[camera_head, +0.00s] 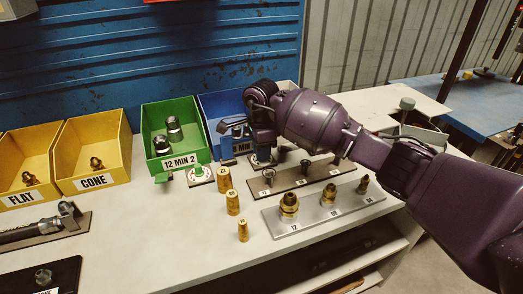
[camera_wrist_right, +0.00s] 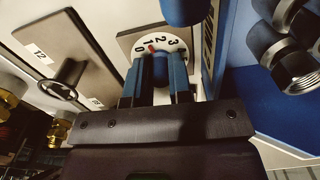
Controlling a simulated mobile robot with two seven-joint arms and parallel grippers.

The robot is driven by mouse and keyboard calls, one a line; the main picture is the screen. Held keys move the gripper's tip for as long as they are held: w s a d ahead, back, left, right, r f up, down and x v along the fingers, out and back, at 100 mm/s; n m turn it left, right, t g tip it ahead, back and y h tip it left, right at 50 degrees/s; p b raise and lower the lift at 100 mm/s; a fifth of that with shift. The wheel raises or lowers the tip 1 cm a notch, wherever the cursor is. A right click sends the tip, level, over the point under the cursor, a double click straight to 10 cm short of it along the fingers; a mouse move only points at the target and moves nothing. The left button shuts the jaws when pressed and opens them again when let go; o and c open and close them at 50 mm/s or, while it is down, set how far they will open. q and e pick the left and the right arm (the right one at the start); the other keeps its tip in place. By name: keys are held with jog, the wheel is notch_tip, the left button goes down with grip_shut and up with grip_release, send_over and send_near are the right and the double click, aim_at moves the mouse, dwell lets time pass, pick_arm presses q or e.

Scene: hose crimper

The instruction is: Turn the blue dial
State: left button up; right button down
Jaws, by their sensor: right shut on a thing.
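My left gripper is not in view.
A blue bin (camera_head: 213,108) stands behind the dial, with a green bin (camera_head: 147,118) and yellow bins (camera_head: 60,150) to the left. A green dial (camera_head: 198,170), brass fittings (camera_head: 232,202) and a metal fitting tray (camera_head: 325,222) are close by.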

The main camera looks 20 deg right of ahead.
jog(key=shift+d+r+m+p, duration=0.15)
jog(key=shift+m+p, duration=0.2)
jog(key=shift+m, duration=0.45)
jog(key=shift+m+p, duration=0.35)
jog(key=shift+m, duration=1.15)
jog(key=shift+m+p, duration=0.4)
jog(key=shift+m, duration=0.2)
jog(key=c, duration=1)
grip_release()
jog(key=shift+c, duration=0.2)
